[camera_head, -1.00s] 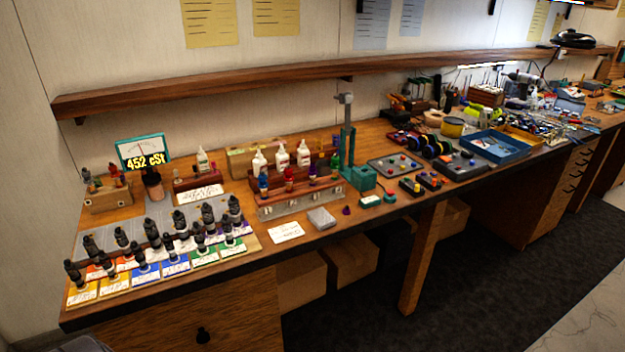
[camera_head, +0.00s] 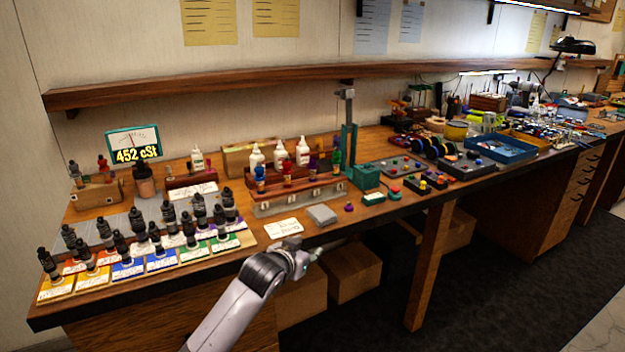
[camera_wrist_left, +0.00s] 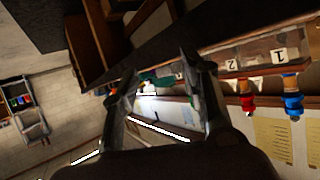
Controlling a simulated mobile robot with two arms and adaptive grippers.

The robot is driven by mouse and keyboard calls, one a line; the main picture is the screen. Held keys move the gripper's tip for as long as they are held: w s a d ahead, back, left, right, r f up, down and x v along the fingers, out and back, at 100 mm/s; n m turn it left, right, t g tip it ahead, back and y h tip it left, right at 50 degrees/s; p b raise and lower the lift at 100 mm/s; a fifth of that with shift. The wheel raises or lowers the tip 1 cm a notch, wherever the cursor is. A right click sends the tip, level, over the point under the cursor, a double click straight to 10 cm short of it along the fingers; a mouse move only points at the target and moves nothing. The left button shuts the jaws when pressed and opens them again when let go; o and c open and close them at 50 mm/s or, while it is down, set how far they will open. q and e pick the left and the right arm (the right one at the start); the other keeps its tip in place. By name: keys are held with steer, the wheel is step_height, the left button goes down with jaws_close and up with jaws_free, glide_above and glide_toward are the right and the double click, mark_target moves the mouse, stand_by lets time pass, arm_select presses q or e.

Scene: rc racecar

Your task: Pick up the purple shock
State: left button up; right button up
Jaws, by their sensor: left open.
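In the head view, a purple shock (camera_head: 313,166) stands upright in a numbered wooden rack (camera_head: 298,201), between a red shock (camera_head: 287,173) and a green shock (camera_head: 337,160). A blue shock (camera_head: 260,180) stands at the rack's left end. My left gripper (camera_head: 335,244) is in front of the bench edge, nearer the camera than the rack and apart from it. In the left wrist view, its fingers (camera_wrist_left: 158,68) are spread with nothing between them. That view shows the red shock (camera_wrist_left: 246,98) and blue shock (camera_wrist_left: 292,100) upside down; I cannot make out the purple one.
A grey block (camera_head: 321,215), a small purple cone (camera_head: 349,207) and a white card (camera_head: 284,228) lie in front of the rack. White bottles (camera_head: 303,152) stand behind it. A teal stand (camera_head: 365,177) is close on its right. Several black-capped bottles fill the bench's left side.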

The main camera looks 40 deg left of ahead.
arm_select(q)
steer(key=w+a+r+n+t+y, duration=0.25)
steer(key=w+a+r, duration=0.25)
steer(key=a+r, duration=0.6)
steer(key=p, duration=0.2)
glide_toward(312, 169)
steer(key=shift+h, duration=0.35)
steer(key=x, duration=0.2)
steer(key=a+x, duration=0.1)
steer(key=x, duration=0.1)
steer(key=shift+x, duration=0.8)
steer(key=x, duration=0.3)
steer(key=shift+d+f, duration=0.15)
steer(key=shift+w+a+b, duration=0.25)
steer(key=shift+w+b, duration=0.1)
steer(key=shift+w, duration=0.3)
steer(key=shift+c, duration=0.3)
jaws_close()
